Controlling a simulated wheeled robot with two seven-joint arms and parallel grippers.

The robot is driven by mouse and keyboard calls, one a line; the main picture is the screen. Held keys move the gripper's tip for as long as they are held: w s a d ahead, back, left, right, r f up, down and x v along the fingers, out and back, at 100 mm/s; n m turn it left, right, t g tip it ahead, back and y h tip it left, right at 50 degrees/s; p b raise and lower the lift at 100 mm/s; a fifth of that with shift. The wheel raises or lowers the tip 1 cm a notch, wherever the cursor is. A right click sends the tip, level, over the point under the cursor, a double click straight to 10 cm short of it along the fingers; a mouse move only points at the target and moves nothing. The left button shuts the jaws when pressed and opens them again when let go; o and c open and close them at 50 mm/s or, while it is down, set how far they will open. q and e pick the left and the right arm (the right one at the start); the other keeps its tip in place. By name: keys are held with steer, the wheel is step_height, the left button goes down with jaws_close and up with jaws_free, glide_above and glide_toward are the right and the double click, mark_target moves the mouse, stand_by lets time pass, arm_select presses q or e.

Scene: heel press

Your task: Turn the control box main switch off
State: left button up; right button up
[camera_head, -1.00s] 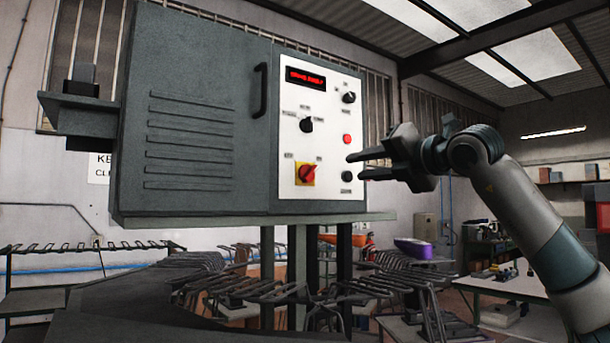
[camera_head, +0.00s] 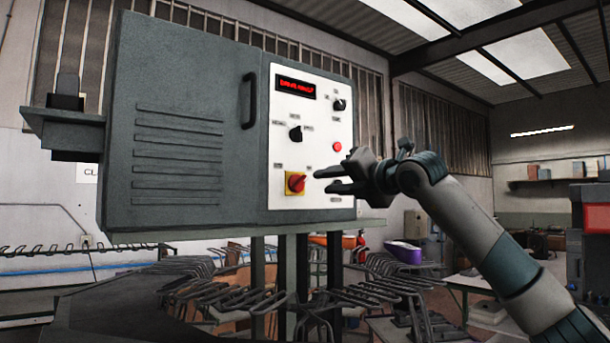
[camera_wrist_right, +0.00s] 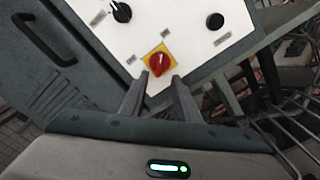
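The grey control box (camera_head: 180,110) has a white panel (camera_head: 312,240) on its right side. The main switch is a red rotary knob (camera_head: 297,183) on a yellow square plate, low on the panel; its handle is tilted toward the upper right in the head view. It also shows in the right wrist view (camera_wrist_right: 159,64), just beyond the fingertips. My right gripper (camera_head: 320,182) is open and empty, its fingers pointing left toward the red knob, with a small gap; they do not appear to touch it. It also shows in the right wrist view (camera_wrist_right: 155,88). My left gripper is out of view.
Above the switch are a black rotary knob (camera_head: 295,133), a red button (camera_head: 337,147), another black knob (camera_head: 339,104) and a red-lit display (camera_head: 295,87). A door handle (camera_head: 249,100) stands out left of the panel. Wire racks (camera_head: 250,300) spread below the box.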

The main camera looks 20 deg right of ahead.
mark_target(302, 184)
steer(key=p+x, duration=0.4)
steer(key=x, duration=0.4)
steer(key=shift+w+r+p, duration=0.1)
steer(key=shift+p, duration=0.25)
steer(key=shift+w+a+p, duration=0.3)
steer(key=shift+w+p, duration=0.05)
steer(key=shift+w, duration=0.3)
steer(key=shift+c, duration=0.6)
jaws_close()
